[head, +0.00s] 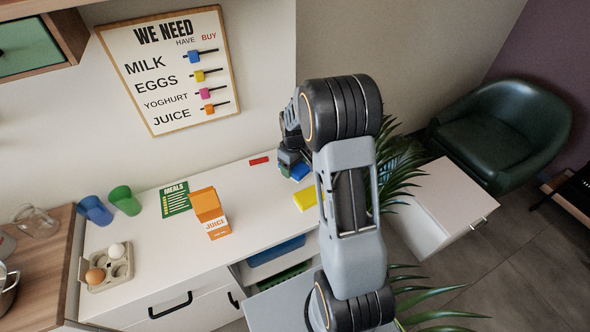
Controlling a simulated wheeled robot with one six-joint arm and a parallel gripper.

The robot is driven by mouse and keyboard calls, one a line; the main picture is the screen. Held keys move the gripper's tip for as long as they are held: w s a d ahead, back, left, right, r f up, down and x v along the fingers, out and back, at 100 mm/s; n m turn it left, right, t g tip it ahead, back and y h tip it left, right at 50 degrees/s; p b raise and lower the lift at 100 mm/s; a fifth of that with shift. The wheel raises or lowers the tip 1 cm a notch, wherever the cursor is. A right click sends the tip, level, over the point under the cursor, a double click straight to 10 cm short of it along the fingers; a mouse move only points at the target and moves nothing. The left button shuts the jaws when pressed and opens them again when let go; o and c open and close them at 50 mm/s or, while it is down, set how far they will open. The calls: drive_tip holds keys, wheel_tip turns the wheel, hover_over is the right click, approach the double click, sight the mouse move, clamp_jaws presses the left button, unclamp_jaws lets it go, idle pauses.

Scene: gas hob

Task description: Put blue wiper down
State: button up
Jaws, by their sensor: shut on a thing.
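The blue wiper (299,171) is a small blue block at the right end of the white counter, just below my gripper (291,163). My gripper points down and is shut on the wiper. My arm hides part of the gripper, and the fingertips are hard to make out. The wiper is at or very near the counter top; I cannot tell whether it touches.
A yellow block (305,198) lies just in front of the wiper, and a red one (259,160) lies to its left. A juice carton (209,211), green card (175,199), cups (124,200) and egg tray (109,270) stand further left. An open drawer (277,264) is below.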

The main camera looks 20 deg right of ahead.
drive_tip(key=shift+w+d+f, duration=0.35)
drive_tip(key=shift+w+f, duration=0.2)
drive_tip(key=shift+f, duration=0.2)
drive_tip(key=shift+w+d+f, duration=0.35)
drive_tip(key=shift+w+f, duration=0.2)
drive_tip(key=shift+f, duration=1.8)
drive_tip(key=shift+f, duration=0.15)
drive_tip(key=o, duration=0.8)
